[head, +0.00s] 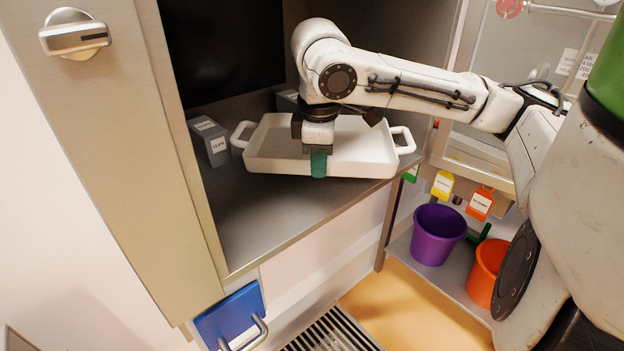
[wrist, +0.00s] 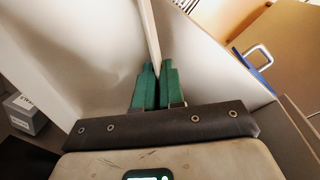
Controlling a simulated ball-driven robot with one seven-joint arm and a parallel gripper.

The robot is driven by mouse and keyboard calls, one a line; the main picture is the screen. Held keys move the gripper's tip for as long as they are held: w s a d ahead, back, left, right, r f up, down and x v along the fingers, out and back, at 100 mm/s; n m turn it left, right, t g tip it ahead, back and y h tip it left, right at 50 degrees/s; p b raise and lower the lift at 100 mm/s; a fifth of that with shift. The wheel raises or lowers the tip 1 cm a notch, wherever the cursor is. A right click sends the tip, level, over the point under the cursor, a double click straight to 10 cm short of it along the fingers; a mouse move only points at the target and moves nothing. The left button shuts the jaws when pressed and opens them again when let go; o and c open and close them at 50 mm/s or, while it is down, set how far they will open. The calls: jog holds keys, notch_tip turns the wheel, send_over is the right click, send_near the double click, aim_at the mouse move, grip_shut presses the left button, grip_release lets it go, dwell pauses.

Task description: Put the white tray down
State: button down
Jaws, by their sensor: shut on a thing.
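The white tray (head: 352,150) is a rectangular dish with a loop handle at each end. In the head view it is at the front of a grey metal shelf inside a cabinet, slightly tilted. I cannot tell whether its base touches the shelf. My gripper (head: 318,163) has its green fingers shut on the tray's near long wall, about midway along. In the wrist view the green fingers (wrist: 154,86) pinch the thin wall of the white tray (wrist: 90,50). The arm hides part of the tray's inside.
A grey labelled box (head: 210,140) stands left of the tray on the shelf (head: 270,215); another is partly hidden behind. A purple bucket (head: 437,234) and an orange bucket (head: 487,272) stand lower right. A blue board with a handle (head: 230,315) is below the shelf. The shelf's front left is bare.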

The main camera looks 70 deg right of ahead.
aim_at(312, 194)
jog(key=shift+w+d+f, duration=0.25)
jog(key=shift+w+f, duration=0.25)
jog(key=shift+f, duration=0.1)
jog(key=f, duration=0.3)
jog(key=shift+w+d+b, duration=0.2)
jog(key=shift+w+b, duration=0.1)
jog(key=shift+w, duration=0.05)
jog(key=shift+f, duration=0.5)
jog(key=shift+f, duration=0.15)
jog(key=c, duration=1.2)
grip_release()
jog(key=shift+c, duration=0.2)
notch_tip(312, 194, up, 12)
jog(key=a+p, duration=0.1)
jog(key=p, duration=0.1)
jog(key=shift+s+a, duration=0.2)
jog(key=shift+a, duration=0.1)
